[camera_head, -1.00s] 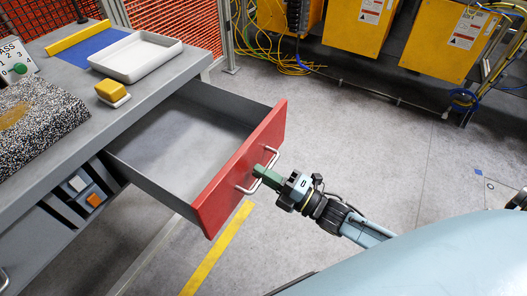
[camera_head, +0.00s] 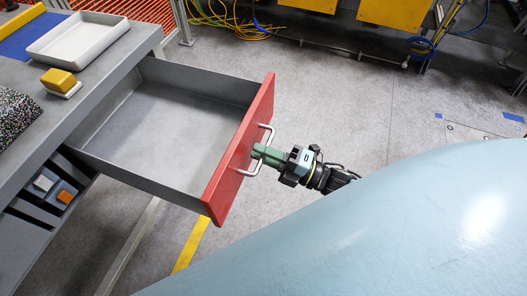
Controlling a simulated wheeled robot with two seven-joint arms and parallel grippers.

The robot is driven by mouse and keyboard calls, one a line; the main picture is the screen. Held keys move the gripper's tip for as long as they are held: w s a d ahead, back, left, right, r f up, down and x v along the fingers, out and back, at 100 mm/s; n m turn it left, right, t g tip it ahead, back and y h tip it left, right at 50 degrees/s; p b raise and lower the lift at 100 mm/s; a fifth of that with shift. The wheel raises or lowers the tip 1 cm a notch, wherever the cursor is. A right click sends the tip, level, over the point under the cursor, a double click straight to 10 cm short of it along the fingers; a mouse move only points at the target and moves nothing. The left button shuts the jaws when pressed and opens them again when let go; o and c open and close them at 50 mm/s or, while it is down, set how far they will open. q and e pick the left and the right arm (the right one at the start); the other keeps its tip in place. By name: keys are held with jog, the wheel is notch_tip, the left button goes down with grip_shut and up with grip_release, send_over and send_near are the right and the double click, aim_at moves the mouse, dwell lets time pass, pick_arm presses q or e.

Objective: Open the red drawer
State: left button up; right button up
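The red drawer (camera_head: 240,150) is pulled far out of the grey workbench, and its grey inside is empty. A pale metal bar handle (camera_head: 246,172) is fixed to its red front. My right gripper (camera_head: 259,153) is at the handle, with its green fingers reaching to the bar from the right. The fingers appear closed together around the middle of the bar, though the bar partly hides their tips. My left gripper is not in view.
On the grey bench top (camera_head: 118,68) are a white tray (camera_head: 80,38), a yellow block on a white base (camera_head: 60,82) and a speckled slab (camera_head: 14,118). Yellow boxes (camera_head: 395,12) and cables stand at the back. Open floor lies right of the drawer.

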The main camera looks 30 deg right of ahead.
jog(key=shift+o, duration=0.3)
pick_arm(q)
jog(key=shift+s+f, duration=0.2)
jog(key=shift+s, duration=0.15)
pick_arm(e)
jog(key=v, duration=1.3)
jog(key=shift+s+d, duration=0.15)
jog(key=shift+s, duration=0.05)
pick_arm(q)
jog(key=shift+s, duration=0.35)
